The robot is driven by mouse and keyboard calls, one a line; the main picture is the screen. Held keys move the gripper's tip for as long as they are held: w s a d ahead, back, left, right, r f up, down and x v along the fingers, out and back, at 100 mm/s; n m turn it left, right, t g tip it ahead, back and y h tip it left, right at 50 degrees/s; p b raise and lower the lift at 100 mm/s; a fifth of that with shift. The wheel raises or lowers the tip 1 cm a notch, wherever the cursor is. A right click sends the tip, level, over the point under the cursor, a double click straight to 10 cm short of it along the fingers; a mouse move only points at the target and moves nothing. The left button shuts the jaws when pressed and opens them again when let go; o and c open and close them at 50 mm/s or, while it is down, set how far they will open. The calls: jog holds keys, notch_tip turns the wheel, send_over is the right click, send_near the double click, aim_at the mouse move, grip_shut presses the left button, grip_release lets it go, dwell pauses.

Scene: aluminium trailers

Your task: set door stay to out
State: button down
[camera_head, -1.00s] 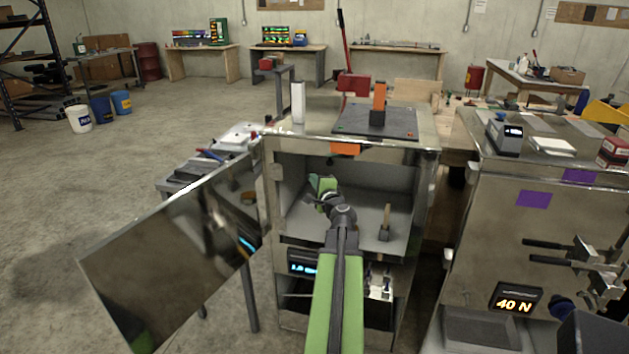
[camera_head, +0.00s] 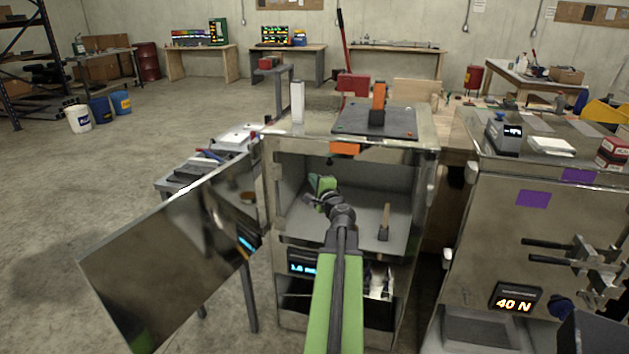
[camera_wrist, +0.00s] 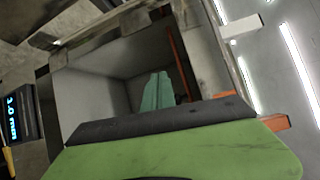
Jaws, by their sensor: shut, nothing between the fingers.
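An open-fronted metal cabinet (camera_head: 428,190) stands in the middle of the head view, with its shiny door (camera_head: 165,262) swung wide open to the left. My gripper (camera_head: 314,184) is inside the upper compartment, towards its left side, with its jaws shut and empty. Its pale green fingers also show in the wrist view (camera_wrist: 158,92), pointing into the grey-walled compartment. A short upright lever (camera_head: 385,220) on a dark base stands on the compartment floor, right of my gripper and apart from it. I cannot tell which part is the door stay.
A dark plate (camera_head: 360,122) with an orange upright block (camera_head: 378,104) lies on the cabinet top. A second metal cabinet (camera_head: 490,240) with projecting bars stands close on the right. A cluttered side table (camera_head: 175,187) stands behind the door. Open floor lies at the left.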

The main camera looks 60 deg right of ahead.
jog(key=s+d, duration=0.5)
jog(key=s, duration=0.3)
jog(key=shift+s, duration=0.15)
jog(key=c, duration=1.8)
grip_release()
jog(key=shift+m, duration=0.4)
jog(key=shift+o, duration=1)
jog(key=shift+s+d+m, duration=0.15)
jog(key=shift+s+m, duration=0.05)
jog(key=shift+m, duration=0.9)
jog(key=o, duration=0.4)
jog(key=m, duration=0.2)
jog(key=s+m+g+h, duration=0.1)
jog(key=m, duration=0.2)
jog(key=m+h, duration=0.1)
jog(key=m, duration=0.2)
jog(key=shift+s+d+r, duration=0.1)
jog(key=shift+s+r, duration=0.1)
jog(key=shift+s, duration=0.15)
jog(key=shift+o, duration=0.2)
jog(key=w+a+m+g, duration=0.1)
jog(key=w+a+m, duration=0.25)
jog(key=m, duration=0.45)
jog(key=r+x, duration=0.1)
jog(key=x, duration=1.6)
jog(key=shift+s+d+h, duration=0.35)
jog(key=shift+s+h, duration=0.05)
jog(key=shift+s, duration=0.05)
